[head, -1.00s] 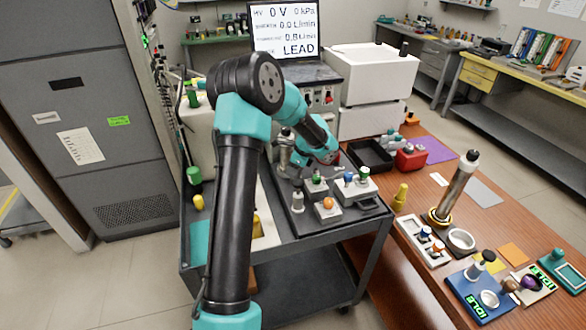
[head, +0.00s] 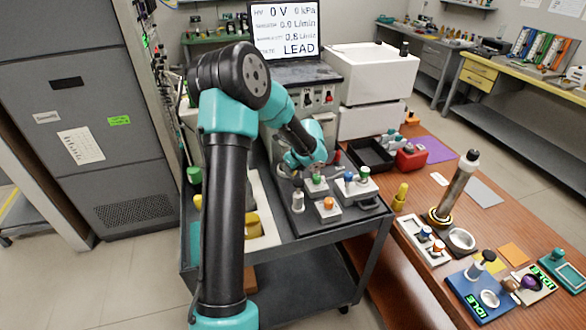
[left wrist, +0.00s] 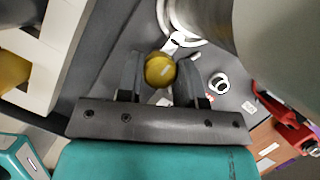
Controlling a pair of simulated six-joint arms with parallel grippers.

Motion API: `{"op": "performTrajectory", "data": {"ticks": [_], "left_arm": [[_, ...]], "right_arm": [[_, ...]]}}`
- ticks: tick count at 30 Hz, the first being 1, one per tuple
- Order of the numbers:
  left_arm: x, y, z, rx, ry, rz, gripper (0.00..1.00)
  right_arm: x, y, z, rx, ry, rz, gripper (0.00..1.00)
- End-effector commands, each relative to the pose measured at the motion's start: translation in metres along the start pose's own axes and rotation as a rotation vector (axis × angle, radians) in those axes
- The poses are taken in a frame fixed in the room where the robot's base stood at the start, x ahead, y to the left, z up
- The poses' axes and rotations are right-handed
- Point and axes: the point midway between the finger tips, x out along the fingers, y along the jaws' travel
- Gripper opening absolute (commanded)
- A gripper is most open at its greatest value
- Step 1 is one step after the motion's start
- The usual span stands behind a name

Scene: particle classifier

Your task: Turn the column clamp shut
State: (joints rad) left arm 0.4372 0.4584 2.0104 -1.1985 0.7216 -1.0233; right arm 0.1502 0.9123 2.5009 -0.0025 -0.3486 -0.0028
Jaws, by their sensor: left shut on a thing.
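The clamp's handle ends in a round brass knob (left wrist: 160,70), seen in the left wrist view. My left gripper (left wrist: 160,78) has one finger on each side of the knob and is shut on it. A large grey metal cylinder (left wrist: 275,45), which looks like the column, stands close by at the upper right of that view. In the head view my left gripper (head: 289,172) is at the back left of the cart top, and my arm hides the column and clamp there. How far the clamp is turned cannot be told. My right gripper is not in view.
Small button boxes (head: 328,207) and a black tray (head: 371,156) lie right of my gripper. A white tray (head: 268,230) is at the cart's left. A screen reading LEAD (head: 285,28) stands behind. A tilted metal tube (head: 456,190) rises from the wooden table.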

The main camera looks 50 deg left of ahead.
Motion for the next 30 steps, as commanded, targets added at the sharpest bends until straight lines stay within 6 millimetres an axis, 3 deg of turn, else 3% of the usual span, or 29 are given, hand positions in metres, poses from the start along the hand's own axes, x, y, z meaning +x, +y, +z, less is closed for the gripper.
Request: {"op": "performTrajectory", "data": {"ticks": [10,11,14,23,30], "left_arm": [[-0.001,0.0,0.001,0.005,-0.001,-0.003,0.1],[-0.001,0.0,0.001,0.005,-0.001,-0.003,0.35],[-0.001,0.0,0.001,0.005,-0.001,-0.003,0.44],[-0.002,0.0,0.0,0.005,-0.001,-0.003,0.44],[-0.024,-0.001,0.001,0.004,-0.002,-0.005,0.44]], "right_arm": [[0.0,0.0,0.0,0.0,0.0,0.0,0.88],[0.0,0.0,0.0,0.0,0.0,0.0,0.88],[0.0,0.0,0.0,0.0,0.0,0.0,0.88],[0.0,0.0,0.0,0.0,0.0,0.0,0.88],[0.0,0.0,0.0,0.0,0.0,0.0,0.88]]}}
